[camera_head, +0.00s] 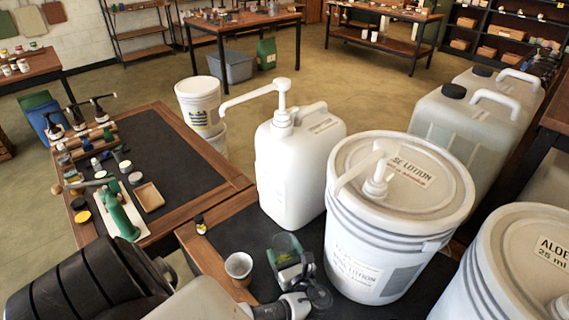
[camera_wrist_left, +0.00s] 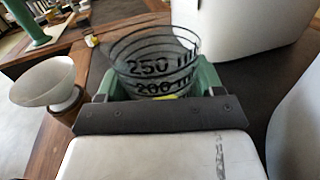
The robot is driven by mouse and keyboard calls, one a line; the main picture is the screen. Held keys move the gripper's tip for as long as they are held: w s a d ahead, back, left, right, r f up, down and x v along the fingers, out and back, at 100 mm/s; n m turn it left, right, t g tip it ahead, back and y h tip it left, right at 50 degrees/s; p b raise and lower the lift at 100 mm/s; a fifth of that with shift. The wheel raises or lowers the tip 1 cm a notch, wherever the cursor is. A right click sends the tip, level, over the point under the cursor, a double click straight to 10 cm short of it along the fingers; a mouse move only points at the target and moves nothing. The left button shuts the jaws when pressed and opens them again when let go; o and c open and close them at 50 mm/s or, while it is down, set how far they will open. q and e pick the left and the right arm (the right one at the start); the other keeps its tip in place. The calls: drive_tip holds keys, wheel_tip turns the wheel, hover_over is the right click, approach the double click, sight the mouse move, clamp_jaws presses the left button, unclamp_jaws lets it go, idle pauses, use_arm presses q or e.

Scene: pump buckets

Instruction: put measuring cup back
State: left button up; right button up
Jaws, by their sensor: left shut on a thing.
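The clear measuring cup (camera_head: 283,243) is at the front of the dark mat, left of the white lotion bucket (camera_head: 352,262). My left gripper (camera_head: 291,268) is shut on it. In the left wrist view the measuring cup (camera_wrist_left: 155,60) stands between the green fingertips of my left gripper (camera_wrist_left: 155,90), with black "250" and "200" marks facing me. Its base is hidden by the gripper, so I cannot tell whether it touches the mat. My right gripper is not in view.
A small whitish cup (camera_head: 238,266) stands left of the measuring cup; it also shows in the left wrist view (camera_wrist_left: 48,82). A small dark bottle (camera_head: 200,224) stands at the table's left edge. A white pump jug (camera_head: 297,170) stands behind. Bare mat (camera_head: 238,232) lies between them.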

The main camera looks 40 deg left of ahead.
use_arm(q)
drive_tip(key=shift+f, duration=0.45)
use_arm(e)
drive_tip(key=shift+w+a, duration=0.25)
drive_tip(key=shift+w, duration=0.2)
use_arm(q)
drive_tip(key=shift+f, duration=0.1)
drive_tip(key=o, duration=0.8)
drive_tip(key=shift+o, duration=1.3)
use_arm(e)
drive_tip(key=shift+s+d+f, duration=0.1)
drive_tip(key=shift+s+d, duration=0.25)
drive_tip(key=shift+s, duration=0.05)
